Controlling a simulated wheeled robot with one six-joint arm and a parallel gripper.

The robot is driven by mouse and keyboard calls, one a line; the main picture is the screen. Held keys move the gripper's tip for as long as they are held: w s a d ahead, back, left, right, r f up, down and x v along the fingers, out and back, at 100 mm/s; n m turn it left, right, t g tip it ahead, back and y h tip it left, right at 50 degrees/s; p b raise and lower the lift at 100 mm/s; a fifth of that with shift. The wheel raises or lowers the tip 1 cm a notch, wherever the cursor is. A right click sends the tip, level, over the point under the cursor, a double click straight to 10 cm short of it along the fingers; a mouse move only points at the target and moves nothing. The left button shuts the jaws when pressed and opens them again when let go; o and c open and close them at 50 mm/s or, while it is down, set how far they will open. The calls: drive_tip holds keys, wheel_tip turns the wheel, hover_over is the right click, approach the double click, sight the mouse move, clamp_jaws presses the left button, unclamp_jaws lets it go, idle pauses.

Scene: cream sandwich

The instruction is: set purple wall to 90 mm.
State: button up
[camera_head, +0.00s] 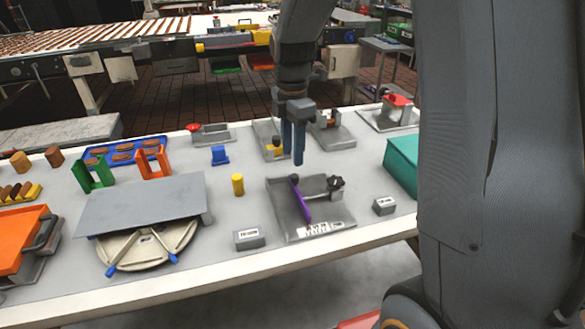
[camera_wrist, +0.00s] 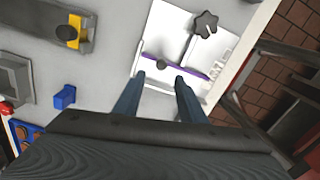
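The purple wall (camera_head: 304,202) stands upright on a grey fixture plate (camera_head: 280,215). It also shows edge-on in the wrist view (camera_wrist: 182,65). A small dark round knob (camera_head: 294,180) is at the wall's far end; it lies between my fingertips in the wrist view (camera_wrist: 160,65). A dark star knob (camera_head: 336,184) sits right of the wall on a bracket. A white scale label (camera_head: 318,229) is on the plate's near edge; its numbers are too small to read. My gripper (camera_head: 293,155) is above the wall's far end, fingers apart and empty in the wrist view (camera_wrist: 159,78).
A yellow cylinder (camera_head: 238,184) and a grey labelled block (camera_head: 249,238) stand left of the plate. A smaller grey block (camera_head: 384,206) and a teal box (camera_head: 402,162) are on the right. Other fixtures (camera_head: 333,134) stand behind. A raised grey plate (camera_head: 145,200) is left.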

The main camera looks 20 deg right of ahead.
sight(295, 175)
drive_tip(key=f, duration=0.2)
drive_tip(key=f+p, duration=0.1)
drive_tip(key=f, duration=0.4)
drive_tip(key=shift+s+d+f+p, duration=0.1)
drive_tip(key=shift+d+f+p, duration=0.15)
drive_tip(key=shift+d+p, duration=0.1)
drive_tip(key=shift+c, duration=0.2)
clamp_jaws()
